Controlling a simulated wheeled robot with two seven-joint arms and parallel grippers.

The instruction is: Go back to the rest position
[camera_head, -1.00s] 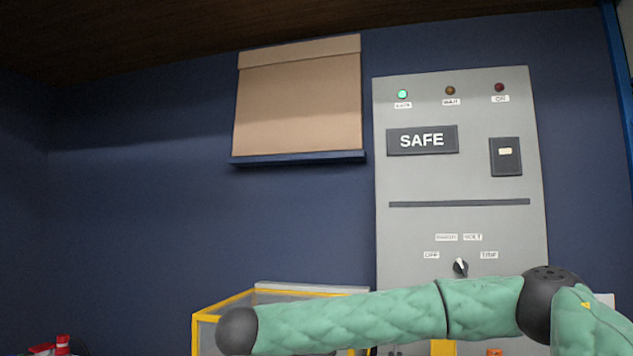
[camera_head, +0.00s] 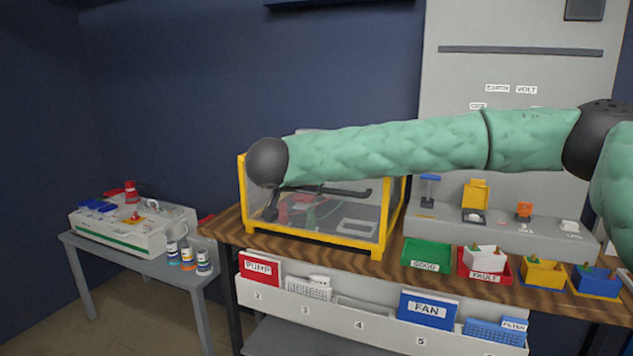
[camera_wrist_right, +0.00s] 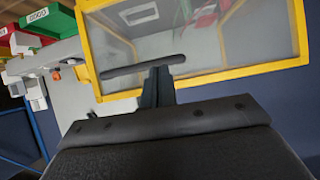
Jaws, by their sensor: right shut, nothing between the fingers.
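My right arm, in a green quilted sleeve, comes in from the right in the head view and reaches across in front of the yellow-framed clear case (camera_head: 315,240). Its dark wrist end is at the case's left side. My right gripper (camera_wrist_right: 157,84) shows in the right wrist view with narrow dark fingers together and empty. A dark bar (camera_wrist_right: 142,67) lies across their tips in that picture, in front of the case; I cannot tell whether they touch. My left gripper is in neither view.
The case stands on a wooden bench (camera_head: 420,272) with a green GOOD tray (camera_head: 426,254), a red FAULT tray (camera_head: 485,262) and socket boxes at right. A grey panel (camera_head: 520,75) rises behind. A side table (camera_head: 135,258) holds a white device (camera_head: 135,222).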

